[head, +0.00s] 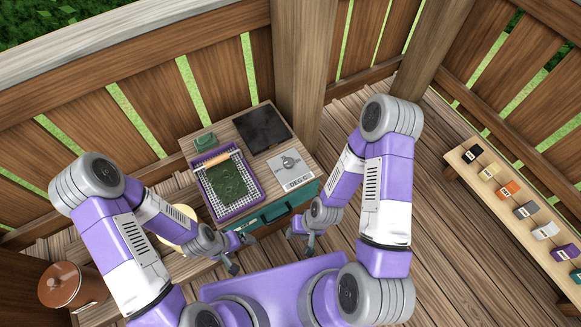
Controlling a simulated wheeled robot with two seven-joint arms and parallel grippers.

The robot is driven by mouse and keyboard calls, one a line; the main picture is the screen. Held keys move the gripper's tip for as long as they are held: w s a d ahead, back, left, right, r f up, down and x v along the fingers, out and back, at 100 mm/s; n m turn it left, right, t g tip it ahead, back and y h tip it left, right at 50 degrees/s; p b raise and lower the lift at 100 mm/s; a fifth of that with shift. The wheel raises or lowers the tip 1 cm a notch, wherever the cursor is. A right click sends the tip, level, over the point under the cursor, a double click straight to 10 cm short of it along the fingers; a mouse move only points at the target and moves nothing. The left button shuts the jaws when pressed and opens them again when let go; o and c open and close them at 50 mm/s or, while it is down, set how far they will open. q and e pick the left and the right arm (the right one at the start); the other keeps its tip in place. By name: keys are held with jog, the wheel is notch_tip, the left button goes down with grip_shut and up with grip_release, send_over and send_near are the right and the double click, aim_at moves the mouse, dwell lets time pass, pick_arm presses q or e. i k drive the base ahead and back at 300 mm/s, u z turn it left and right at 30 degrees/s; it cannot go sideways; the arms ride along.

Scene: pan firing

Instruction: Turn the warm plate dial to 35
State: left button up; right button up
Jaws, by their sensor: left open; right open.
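The warm plate dial (288,162) is a round grey knob on a light square panel at the right of the small wooden table. A label plate (298,183) sits in front of it; its text is too small to read surely, and I cannot tell the dial's setting. My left gripper (240,255) is open and empty, low in front of the table. My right gripper (301,243) is open and empty, in front of the teal drawer and below the dial. Neither gripper touches the dial.
A purple tray (211,213) with a green mat stands left of the dial. A dark plate (262,128) lies behind. A teal drawer (270,211) is under the tabletop. A brown pot (66,284) is at the left; a shelf (505,205) of coloured blocks is at the right.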

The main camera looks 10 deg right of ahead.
aim_at(288, 162)
jog(key=k, duration=1)
jog(key=z, duration=0.8)
jog(key=i, duration=1.1)
jog(key=u, duration=0.85)
jog(key=i, duration=0.5)
jog(key=u, duration=0.4)
